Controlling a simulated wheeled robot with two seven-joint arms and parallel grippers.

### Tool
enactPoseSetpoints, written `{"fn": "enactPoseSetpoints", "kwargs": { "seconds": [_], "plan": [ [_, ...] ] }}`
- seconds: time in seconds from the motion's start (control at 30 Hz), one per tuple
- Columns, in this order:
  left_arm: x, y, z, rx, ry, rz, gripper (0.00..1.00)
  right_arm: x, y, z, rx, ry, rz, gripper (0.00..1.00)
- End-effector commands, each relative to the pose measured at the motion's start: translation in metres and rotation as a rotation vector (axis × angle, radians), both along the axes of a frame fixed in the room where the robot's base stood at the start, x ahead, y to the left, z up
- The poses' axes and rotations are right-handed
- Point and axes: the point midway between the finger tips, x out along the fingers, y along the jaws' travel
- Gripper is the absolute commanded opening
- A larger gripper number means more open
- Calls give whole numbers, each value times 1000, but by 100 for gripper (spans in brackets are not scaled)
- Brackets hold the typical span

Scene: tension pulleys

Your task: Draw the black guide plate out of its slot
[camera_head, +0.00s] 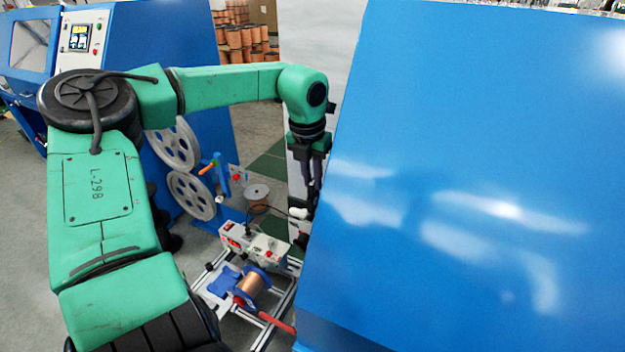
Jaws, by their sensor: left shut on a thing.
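My left gripper (312,196) hangs pointing down at the left edge of the large blue panel, at the end of my green left arm. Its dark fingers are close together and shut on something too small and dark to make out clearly. I cannot pick out the black guide plate or its slot; the gripper and the blue panel's edge hide that spot. My right gripper is not in view.
The big blue panel (480,180) fills the right side, close to the gripper. Below stand a grey control box (252,242) and a copper wire spool (252,285) on a metal frame. Grey pulley wheels (190,195) stand at the left.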

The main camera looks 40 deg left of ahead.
Motion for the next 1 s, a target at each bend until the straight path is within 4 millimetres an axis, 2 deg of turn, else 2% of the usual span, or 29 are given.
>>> {"fn": "enactPoseSetpoints", "kwargs": {
  "seconds": [0.27,0.67,1.0],
  "plan": [
    [0,0,2,0,0,0,0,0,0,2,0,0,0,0],
    [0,0,40,1,1,-1,0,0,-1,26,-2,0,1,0],
    [0,0,39,0,1,-1,0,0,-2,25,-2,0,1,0]
  ]
}}
